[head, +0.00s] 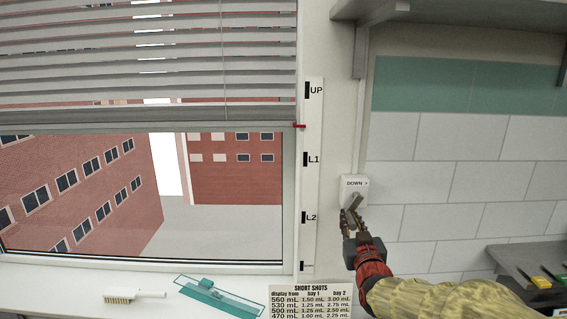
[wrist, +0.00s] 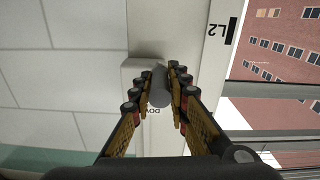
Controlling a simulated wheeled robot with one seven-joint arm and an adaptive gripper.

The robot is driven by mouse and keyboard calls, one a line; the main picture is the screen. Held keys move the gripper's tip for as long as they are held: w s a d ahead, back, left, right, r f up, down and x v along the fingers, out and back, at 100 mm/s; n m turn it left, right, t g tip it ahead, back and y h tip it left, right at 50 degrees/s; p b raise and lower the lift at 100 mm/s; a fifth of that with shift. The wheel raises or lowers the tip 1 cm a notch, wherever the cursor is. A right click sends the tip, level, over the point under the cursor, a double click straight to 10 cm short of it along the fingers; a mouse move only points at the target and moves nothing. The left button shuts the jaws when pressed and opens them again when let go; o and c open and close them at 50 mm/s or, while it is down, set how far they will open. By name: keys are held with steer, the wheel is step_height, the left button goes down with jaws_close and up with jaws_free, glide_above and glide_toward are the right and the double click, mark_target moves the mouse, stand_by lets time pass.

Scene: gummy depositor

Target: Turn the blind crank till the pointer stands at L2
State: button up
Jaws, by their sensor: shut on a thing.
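The blind (head: 150,50) is partly lowered over the window, its bottom rail level with the red pointer (head: 300,126). The pointer stands on the white scale strip (head: 312,190) between the UP mark and the L1 mark, above L1. The L2 mark (head: 307,217) is lower on the strip and also shows in the wrist view (wrist: 229,32). The crank box (head: 354,184), marked "DOWN >", is on the wall right of the strip. My gripper (head: 354,214) is at the crank. In the wrist view my gripper (wrist: 160,88) is shut on the grey crank knob (wrist: 159,88), with a finger on each side.
A sill below the window holds a white-handled brush (head: 134,296) and a teal tray-like piece (head: 218,297). A "SHORT SHOTS" chart (head: 310,300) stands at the front. A shelf (head: 460,14) is above right, and equipment with yellow and green parts (head: 540,281) is at lower right.

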steer(key=shift+a+r, duration=1)
steer(key=shift+r, duration=0.05)
jaws_close()
steer(key=shift+a+r+p, duration=0.2)
steer(key=shift+r, duration=0.35)
steer(key=shift+a+r+p, duration=0.15)
steer(key=shift+a+r, duration=0.05)
steer(key=shift+r, duration=0.35)
step_height(320, 180, up, 2)
steer(key=shift+r, duration=0.15)
